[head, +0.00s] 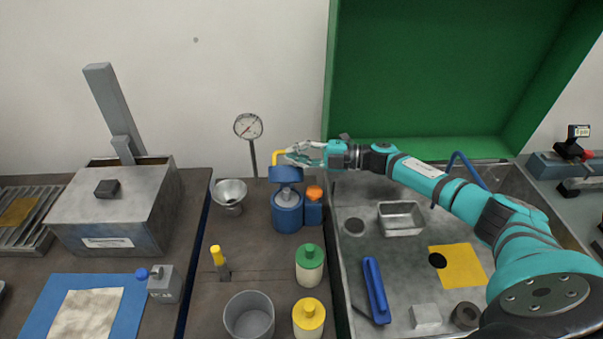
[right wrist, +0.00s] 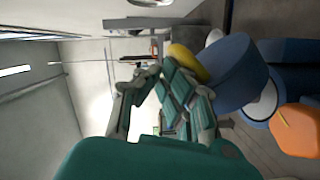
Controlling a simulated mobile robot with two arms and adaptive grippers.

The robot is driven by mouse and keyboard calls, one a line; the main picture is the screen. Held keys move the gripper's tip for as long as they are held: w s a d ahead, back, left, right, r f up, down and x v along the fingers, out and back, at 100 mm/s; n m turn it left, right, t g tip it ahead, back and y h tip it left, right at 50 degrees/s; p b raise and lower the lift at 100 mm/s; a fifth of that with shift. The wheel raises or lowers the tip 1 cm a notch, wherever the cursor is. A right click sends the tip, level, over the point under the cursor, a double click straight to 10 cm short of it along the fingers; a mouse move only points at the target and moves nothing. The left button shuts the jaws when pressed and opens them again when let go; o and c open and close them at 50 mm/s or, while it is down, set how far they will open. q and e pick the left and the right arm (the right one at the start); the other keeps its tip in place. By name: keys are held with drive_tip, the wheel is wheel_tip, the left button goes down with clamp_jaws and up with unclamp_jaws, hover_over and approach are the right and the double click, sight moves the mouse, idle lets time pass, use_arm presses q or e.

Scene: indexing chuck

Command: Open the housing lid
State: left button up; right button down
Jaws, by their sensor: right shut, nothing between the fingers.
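A blue canister (head: 287,215) stands in the middle of the bench. A blue cap (head: 286,174) with a yellow handle (head: 278,157) sits at its top; both cap (right wrist: 238,82) and handle (right wrist: 187,60) show in the right wrist view. A grey metal box (head: 110,210) with a black knob (head: 107,188) on its sloping top stands at the left. I cannot tell which part is the housing lid. My right gripper (head: 291,154) is shut and empty, right beside the yellow handle; whether they touch is unclear. My left gripper is out of view.
An orange-capped blue bottle (head: 313,207) stands against the canister. A metal funnel (head: 229,193) and a gauge (head: 248,127) are to its left. Green-capped (head: 310,265) and yellow-capped (head: 309,318) jars stand in front. A green panel (head: 430,70) rises behind the metal tray (head: 345,265).

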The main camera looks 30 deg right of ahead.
drive_tip(key=w+d+f+m+g+b, duration=0.1)
drive_tip(key=w+d+m+b, duration=0.2)
drive_tip(key=w, duration=0.4)
drive_tip(key=shift+w+f+m+b, duration=0.15)
drive_tip(key=shift+f+m+b, duration=0.05)
drive_tip(key=shift+m+b, duration=0.65)
drive_tip(key=shift+d, duration=0.15)
drive_tip(key=shift+r, duration=0.1)
